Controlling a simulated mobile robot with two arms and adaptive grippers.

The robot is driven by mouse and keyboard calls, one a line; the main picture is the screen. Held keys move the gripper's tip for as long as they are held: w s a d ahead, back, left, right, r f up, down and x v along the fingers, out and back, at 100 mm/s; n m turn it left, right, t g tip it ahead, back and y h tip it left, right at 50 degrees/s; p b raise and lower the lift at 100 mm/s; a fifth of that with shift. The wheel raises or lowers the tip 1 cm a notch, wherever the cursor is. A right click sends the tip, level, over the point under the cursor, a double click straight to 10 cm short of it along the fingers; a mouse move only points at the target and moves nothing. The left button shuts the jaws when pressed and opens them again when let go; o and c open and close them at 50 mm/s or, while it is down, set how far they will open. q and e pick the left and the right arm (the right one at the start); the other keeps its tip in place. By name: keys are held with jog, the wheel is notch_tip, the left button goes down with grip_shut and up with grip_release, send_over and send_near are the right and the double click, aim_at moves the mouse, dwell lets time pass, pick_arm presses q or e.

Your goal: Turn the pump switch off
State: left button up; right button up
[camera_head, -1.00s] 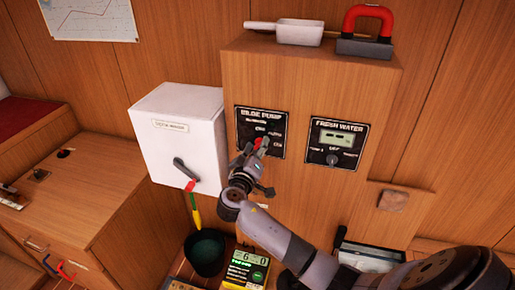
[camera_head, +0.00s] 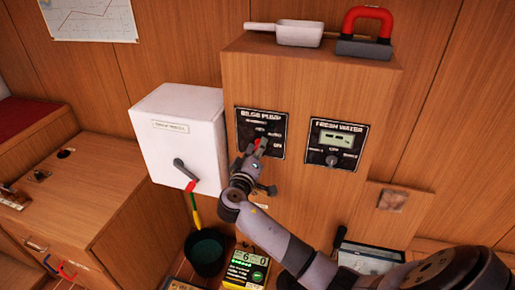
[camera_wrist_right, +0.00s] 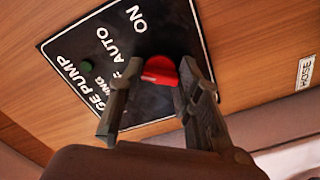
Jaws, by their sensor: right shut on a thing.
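The black bilge pump panel (camera_head: 277,122) is on the front of the wooden cabinet; it also shows tilted in the right wrist view (camera_wrist_right: 110,45). Its red switch knob (camera_wrist_right: 160,70) shows between my fingers, and a bit of red shows in the head view (camera_head: 258,142). My right gripper (camera_head: 253,150) is at the panel, with its fingers (camera_wrist_right: 150,90) on both sides of the knob, shut on it. The words AUTO and ON are readable; a finger partly covers the other lettering. I cannot tell exactly where the knob points. My left gripper is not in view.
The fresh water panel (camera_head: 337,145) is close on the right. A white box (camera_head: 180,140) with a grey, red-tipped lever (camera_head: 184,171) stands out on the left. A white scoop (camera_head: 287,33) and a red-handled block (camera_head: 364,47) rest on the cabinet top.

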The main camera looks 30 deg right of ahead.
jog(key=shift+n+p, duration=1.35)
jog(key=shift+n, duration=2.25)
jog(key=o, duration=1.2)
jog(key=shift+c, duration=0.2)
jog(key=v, duration=1.2)
